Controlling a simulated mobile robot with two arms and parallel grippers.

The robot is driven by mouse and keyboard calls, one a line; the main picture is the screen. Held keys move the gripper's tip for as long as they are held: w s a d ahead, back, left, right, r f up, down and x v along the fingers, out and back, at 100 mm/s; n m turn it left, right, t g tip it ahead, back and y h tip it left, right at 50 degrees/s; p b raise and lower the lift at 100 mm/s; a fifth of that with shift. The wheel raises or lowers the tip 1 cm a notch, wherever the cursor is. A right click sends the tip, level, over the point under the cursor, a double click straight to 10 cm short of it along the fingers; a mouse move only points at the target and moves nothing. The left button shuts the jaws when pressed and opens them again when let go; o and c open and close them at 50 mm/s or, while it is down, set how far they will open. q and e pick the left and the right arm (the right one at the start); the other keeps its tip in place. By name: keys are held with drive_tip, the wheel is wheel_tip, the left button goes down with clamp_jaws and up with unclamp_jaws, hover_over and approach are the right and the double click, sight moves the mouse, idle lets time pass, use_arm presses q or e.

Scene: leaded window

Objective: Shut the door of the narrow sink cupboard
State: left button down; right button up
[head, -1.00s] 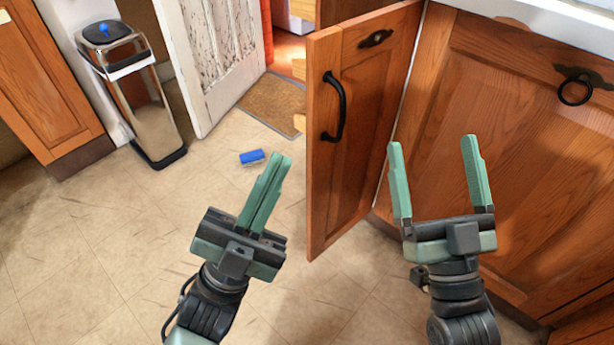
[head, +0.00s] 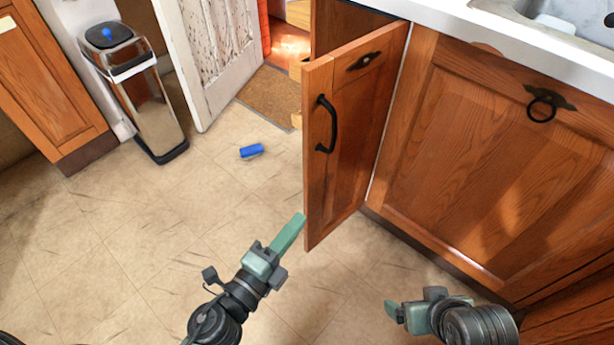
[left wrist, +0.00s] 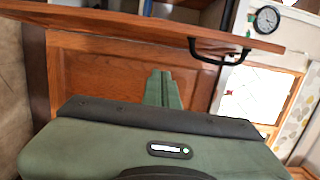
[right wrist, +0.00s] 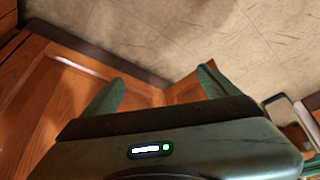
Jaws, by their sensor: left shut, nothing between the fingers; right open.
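The narrow sink cupboard door (head: 345,150) stands open in the head view, swung out from the counter, with a black bar handle (head: 326,124) on its face. My left gripper (head: 302,218) is shut and empty, its fingertips at the door's lower free edge; I cannot tell whether they touch. In the left wrist view the shut fingers (left wrist: 162,82) show below the door's edge (left wrist: 140,28) and its handle (left wrist: 218,55). My right gripper (head: 395,310) is low in front of the wide cupboard; its parted fingers show in the right wrist view (right wrist: 160,90), with nothing between them.
The wide cupboard door (head: 490,160) with a ring handle (head: 543,105) is shut, right of the narrow one. A blue cylinder (head: 251,150) lies on the floor. A metal bin (head: 140,95) and a worn white door (head: 205,60) stand behind. The floor at left is clear.

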sight(306, 182)
use_arm(q)
drive_tip(key=w, duration=0.3)
drive_tip(key=w+d+p, duration=0.1)
drive_tip(key=w, duration=0.3)
drive_tip(key=w+p, duration=0.1)
drive_tip(key=w, duration=0.3)
drive_tip(key=shift+d, duration=0.25)
use_arm(e)
drive_tip(key=s, duration=0.1)
drive_tip(key=s+r+g, duration=0.1)
drive_tip(key=shift+s+d+r, duration=0.15)
drive_tip(key=shift+s+d, duration=0.2)
drive_tip(key=shift+d, duration=0.05)
use_arm(q)
drive_tip(key=shift+w+a, duration=0.1)
